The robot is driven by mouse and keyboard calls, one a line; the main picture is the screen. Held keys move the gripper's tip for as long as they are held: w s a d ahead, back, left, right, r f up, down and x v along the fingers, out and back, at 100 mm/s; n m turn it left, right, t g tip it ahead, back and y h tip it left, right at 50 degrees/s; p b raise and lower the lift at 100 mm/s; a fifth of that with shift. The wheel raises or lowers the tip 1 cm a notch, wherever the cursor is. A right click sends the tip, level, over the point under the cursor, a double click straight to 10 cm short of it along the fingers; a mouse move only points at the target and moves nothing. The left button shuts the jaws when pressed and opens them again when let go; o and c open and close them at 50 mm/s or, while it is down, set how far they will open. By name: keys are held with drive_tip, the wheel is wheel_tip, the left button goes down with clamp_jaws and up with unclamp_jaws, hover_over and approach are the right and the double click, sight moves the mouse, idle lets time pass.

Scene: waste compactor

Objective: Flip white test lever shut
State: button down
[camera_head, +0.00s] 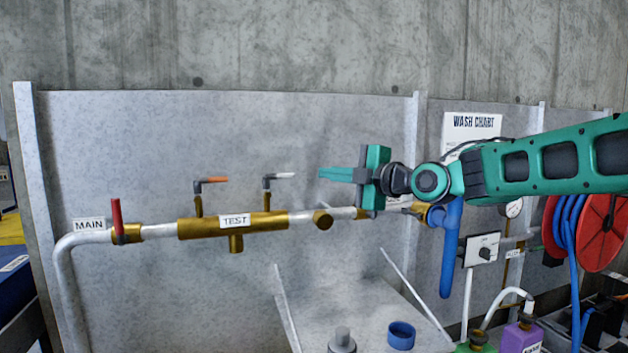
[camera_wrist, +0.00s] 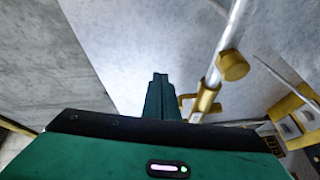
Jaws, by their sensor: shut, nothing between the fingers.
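The white test lever (camera_head: 280,176) sits on the right-hand stem of the brass test valve (camera_head: 200,228) in the head view. Its handle lies level and points right, toward my gripper. An orange lever (camera_head: 212,180) on the left-hand stem also lies level and points right. A TEST label (camera_head: 235,221) is on the brass body. My gripper (camera_head: 322,173) is shut and empty, its fingertips pointing left, a short gap right of the white lever's tip at about its height in the picture. In the wrist view my gripper's fingers (camera_wrist: 160,78) are together; I cannot make out the white lever there.
A red lever (camera_head: 117,216) stands upright at the MAIN label. The pipe with a brass cap (camera_head: 323,219) runs below my gripper. A blue handle (camera_head: 451,245) hangs right. A sloped grey tray (camera_head: 370,300) holds a blue ring. The wall panel above the levers is clear.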

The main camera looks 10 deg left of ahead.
drive_tip(key=shift+s+d+r, duration=0.1)
drive_tip(key=shift+d+r, duration=0.2)
drive_tip(key=shift+d, duration=0.65)
drive_tip(key=shift+d+r, duration=0.25)
drive_tip(key=shift+d, duration=0.7)
drive_tip(key=shift+f, duration=0.1)
